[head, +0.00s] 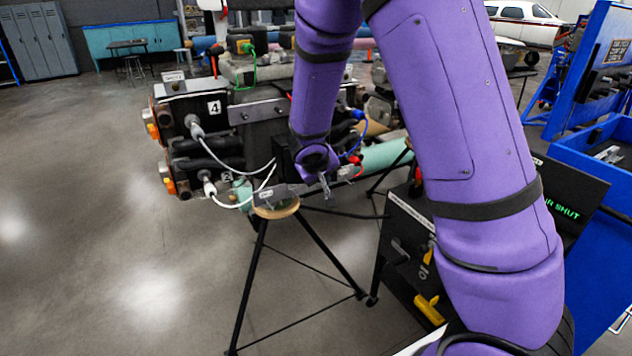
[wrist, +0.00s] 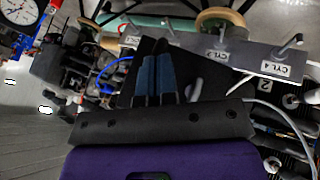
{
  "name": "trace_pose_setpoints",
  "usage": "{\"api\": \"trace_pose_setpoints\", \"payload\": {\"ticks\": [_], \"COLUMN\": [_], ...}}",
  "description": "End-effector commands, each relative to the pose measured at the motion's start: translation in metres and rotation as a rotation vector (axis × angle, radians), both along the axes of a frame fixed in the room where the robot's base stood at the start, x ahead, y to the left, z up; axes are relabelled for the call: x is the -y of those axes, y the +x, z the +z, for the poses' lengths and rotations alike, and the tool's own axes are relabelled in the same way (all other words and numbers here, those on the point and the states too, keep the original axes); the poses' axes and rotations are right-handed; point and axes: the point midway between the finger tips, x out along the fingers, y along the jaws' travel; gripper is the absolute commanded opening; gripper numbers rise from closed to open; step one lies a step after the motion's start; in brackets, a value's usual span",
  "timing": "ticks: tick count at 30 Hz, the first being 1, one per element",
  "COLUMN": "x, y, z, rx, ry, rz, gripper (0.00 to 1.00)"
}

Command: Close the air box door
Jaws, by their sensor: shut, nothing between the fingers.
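My gripper (head: 323,184) points down beside the engine's right side in the head view, close to a grey plate with metal pins. In the wrist view its two dark blue fingers (wrist: 157,78) lie together, with nothing visible between them. A black box-like part (head: 283,160) sits on the engine just left of my gripper. A black panel behind the fingers (wrist: 150,46) shows in the wrist view. I cannot tell for sure which part is the air box door, or how far open it stands; my arm hides part of this area.
The engine (head: 262,112) sits on a thin-legged black stand (head: 262,254). White leads loop at its left. A grey plate (wrist: 240,57) carries labels CYL-2 and CYL-4. A black tester box (head: 408,240) and a screen ending in "R SHUT" (head: 568,213) stand right. Left floor is clear.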

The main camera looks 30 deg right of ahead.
Motion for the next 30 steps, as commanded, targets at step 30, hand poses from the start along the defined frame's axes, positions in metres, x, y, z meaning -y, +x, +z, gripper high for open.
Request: {"api": "trace_pose_setpoints", "payload": {"ticks": [30], "x": [0.043], "y": [0.047], "z": [0.002], "rx": [0.006], "ry": [-0.001], "rz": [-0.002], "gripper": [0.0]}}
